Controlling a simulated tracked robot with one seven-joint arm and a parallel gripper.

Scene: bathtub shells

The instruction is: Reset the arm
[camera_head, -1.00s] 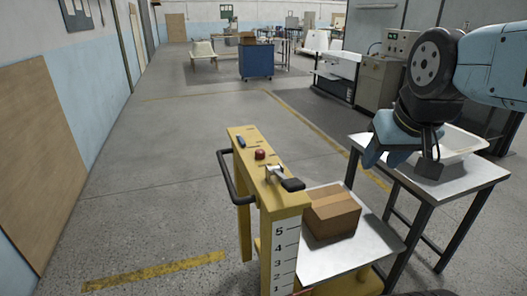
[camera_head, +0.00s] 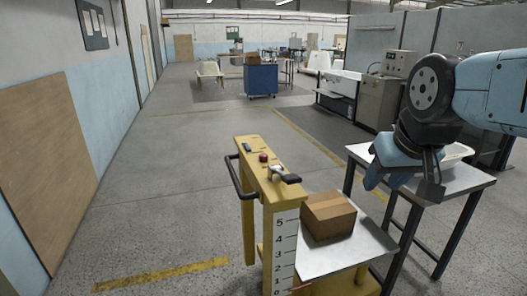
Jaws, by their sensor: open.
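My gripper (camera_head: 403,188) hangs at the end of my blue and black arm (camera_head: 432,100) on the right. It is open, with its fingers pointing down over the near left part of a metal table (camera_head: 462,186). I see nothing between the fingers. A white bathtub shell (camera_head: 458,152) lies on that table, mostly hidden behind my gripper and arm. I cannot tell whether the gripper touches the table or the shell.
A yellow lift cart (camera_head: 262,190) with a black handle stands in front, a cardboard box (camera_head: 328,217) on its metal platform (camera_head: 373,240). A blue cabinet (camera_head: 262,81) and a pale shell (camera_head: 209,70) stand far back. The floor left of the cart is clear.

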